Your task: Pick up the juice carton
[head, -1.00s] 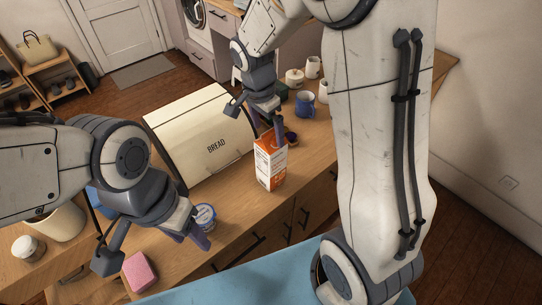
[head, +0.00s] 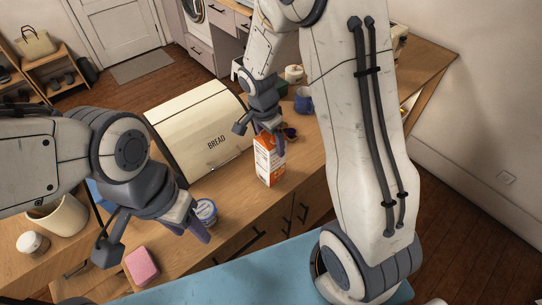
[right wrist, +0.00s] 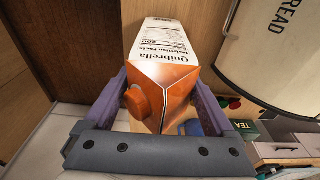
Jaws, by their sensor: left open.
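The orange and white juice carton (head: 269,166) stands upright on the wooden counter, in front of the bread box. My right gripper (head: 261,137) is at the top of the carton. In the right wrist view, its fingers lie on either side of the carton's orange top (right wrist: 165,90), close against it; I cannot tell whether they press on it. The orange cap faces the left finger. My left gripper (head: 153,238) is open and empty, above the counter near a pink sponge (head: 141,266) and a small blue-and-white tub (head: 205,211).
The cream bread box (head: 195,130) stands close behind the carton. A blue mug (head: 304,99) and a white jar (head: 294,74) are further back. A cream container (head: 57,217) and a white-lidded jar (head: 32,243) stand at left. The counter front beside the carton is clear.

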